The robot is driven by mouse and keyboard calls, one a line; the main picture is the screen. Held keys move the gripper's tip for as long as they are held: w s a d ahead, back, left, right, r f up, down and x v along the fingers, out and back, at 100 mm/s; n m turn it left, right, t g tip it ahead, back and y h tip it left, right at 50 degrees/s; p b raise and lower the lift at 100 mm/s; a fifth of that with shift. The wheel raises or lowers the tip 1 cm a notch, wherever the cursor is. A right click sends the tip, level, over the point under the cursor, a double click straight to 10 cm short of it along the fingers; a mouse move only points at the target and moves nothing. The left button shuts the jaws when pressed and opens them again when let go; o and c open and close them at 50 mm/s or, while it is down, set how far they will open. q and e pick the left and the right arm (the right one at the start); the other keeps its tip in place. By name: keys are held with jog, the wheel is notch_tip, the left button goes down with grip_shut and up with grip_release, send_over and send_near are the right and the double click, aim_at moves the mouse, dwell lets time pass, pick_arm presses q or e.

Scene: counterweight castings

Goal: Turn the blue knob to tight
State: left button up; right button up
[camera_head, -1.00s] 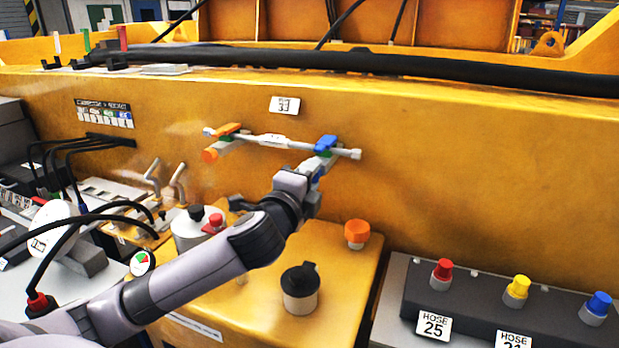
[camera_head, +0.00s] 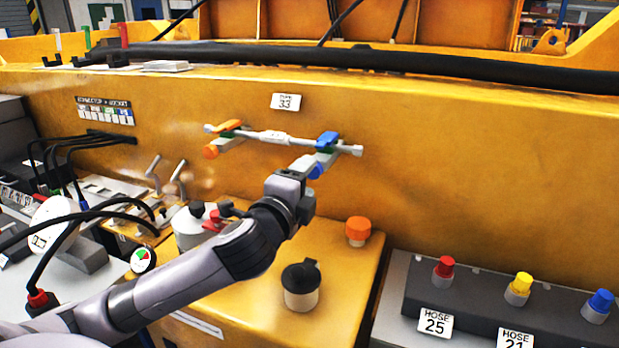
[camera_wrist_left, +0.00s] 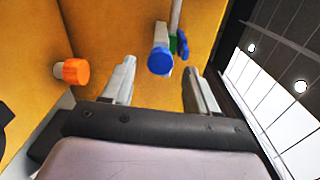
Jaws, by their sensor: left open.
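The blue knob (camera_head: 317,171) sits on the end of a fitting below a blue lever (camera_head: 327,141), at the right end of a pipe assembly on the yellow wall. In the wrist view the knob (camera_wrist_left: 159,61) lies between and just beyond my two fingertips, with clear gaps on both sides. My left gripper (camera_head: 303,171) is open and close in front of the knob, partly covering it in the head view. Its fingers also show in the wrist view (camera_wrist_left: 159,74). Any tight marking is too small to see. My right gripper is not in view.
An orange knob (camera_head: 211,152) and orange lever (camera_head: 229,126) sit at the pipe's left end. Below are an orange cap (camera_head: 358,230) and a black-lidded canister (camera_head: 301,286) on a yellow box. Red, yellow and blue caps (camera_head: 598,305) stand at right. The wall right of the pipe is clear.

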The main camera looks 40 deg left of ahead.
pick_arm(q)
jog(key=shift+v, duration=2.1)
jog(key=shift+f, duration=0.1)
